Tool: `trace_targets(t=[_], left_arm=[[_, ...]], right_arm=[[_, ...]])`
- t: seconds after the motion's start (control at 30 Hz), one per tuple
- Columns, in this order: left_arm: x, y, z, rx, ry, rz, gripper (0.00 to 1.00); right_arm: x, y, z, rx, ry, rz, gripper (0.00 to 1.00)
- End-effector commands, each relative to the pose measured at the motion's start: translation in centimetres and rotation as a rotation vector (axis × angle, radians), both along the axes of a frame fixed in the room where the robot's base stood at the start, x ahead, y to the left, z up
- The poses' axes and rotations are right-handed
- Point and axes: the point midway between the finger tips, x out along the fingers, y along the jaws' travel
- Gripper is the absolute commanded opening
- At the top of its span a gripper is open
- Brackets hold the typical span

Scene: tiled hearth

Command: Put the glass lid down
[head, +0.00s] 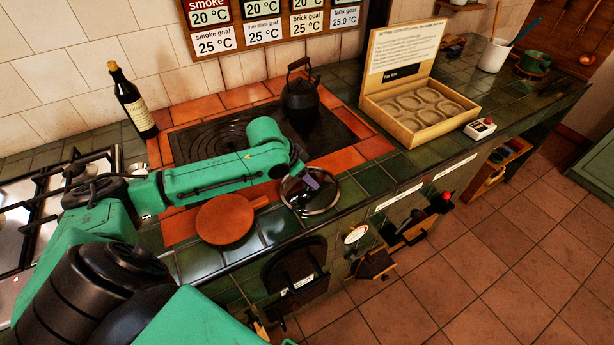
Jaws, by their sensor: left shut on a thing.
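The round glass lid (322,203) with a metal rim is at the front edge of the tiled counter, right of a round terracotta board. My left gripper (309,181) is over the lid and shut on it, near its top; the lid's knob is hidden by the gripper. The lid looks roughly flat; I cannot tell whether its rim touches the tiles. My right gripper is not in view.
The terracotta board (225,220) lies left of the lid. A black kettle (300,98) stands on the dark hob plate (213,140) behind. A bottle (133,103) stands at the back left. An open wooden box (397,124) is at the right. Green tiles (373,178) right of the lid are clear.

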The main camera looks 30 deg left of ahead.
Motion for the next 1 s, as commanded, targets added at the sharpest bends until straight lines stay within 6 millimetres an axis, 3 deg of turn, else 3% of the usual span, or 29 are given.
trace_targets(t=[0.07,0.1,0.17,0.57,1.0], left_arm=[[0.0,0.0,0.0,0.000,0.000,0.000,0.00],[0.0,0.0,0.0,0.001,0.002,0.000,0.63],[0.0,0.0,0.0,0.001,0.002,0.000,0.81],[-0.3,0.3,0.6,0.001,0.001,0.003,0.81],[-4.2,2.2,8.7,0.009,0.003,0.000,0.81]], right_arm=[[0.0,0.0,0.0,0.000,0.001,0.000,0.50],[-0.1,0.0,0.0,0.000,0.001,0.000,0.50],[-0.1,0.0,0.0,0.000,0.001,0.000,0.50],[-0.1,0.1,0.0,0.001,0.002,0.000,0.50],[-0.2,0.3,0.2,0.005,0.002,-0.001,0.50]])
